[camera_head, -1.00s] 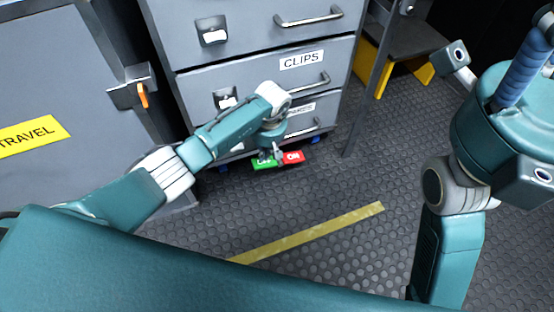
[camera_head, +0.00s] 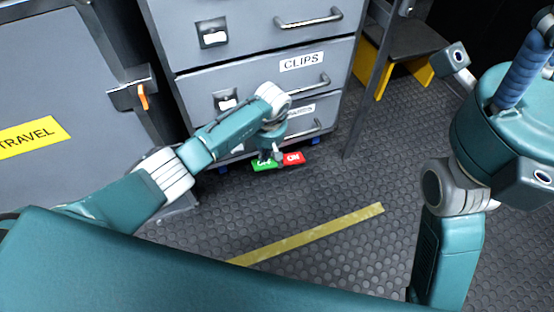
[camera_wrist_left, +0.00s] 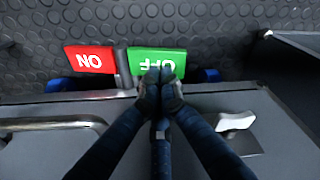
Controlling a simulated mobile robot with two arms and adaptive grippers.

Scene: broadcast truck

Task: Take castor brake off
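The castor brake pedal has a green OFF half (camera_head: 263,165) and a red ON half (camera_head: 293,158), low at the foot of the grey drawer cabinet (camera_head: 240,83). In the left wrist view the red half (camera_wrist_left: 90,59) is uncovered, and the green half (camera_wrist_left: 157,60) is partly hidden by my fingers. My left gripper (camera_head: 274,157) points down at the green half. In the left wrist view its fingertips (camera_wrist_left: 159,78) are together, with nothing seen between them. They overlap the green half's cabinet-side edge; I cannot tell whether they touch it.
Blue castor parts (camera_wrist_left: 207,75) show beside the pedal. A drawer handle (camera_wrist_left: 50,124) and a latch (camera_wrist_left: 236,121) are near my left fingers. A dark step with yellow legs (camera_head: 405,45) stands at the right. The floor around the yellow strip (camera_head: 310,236) is clear.

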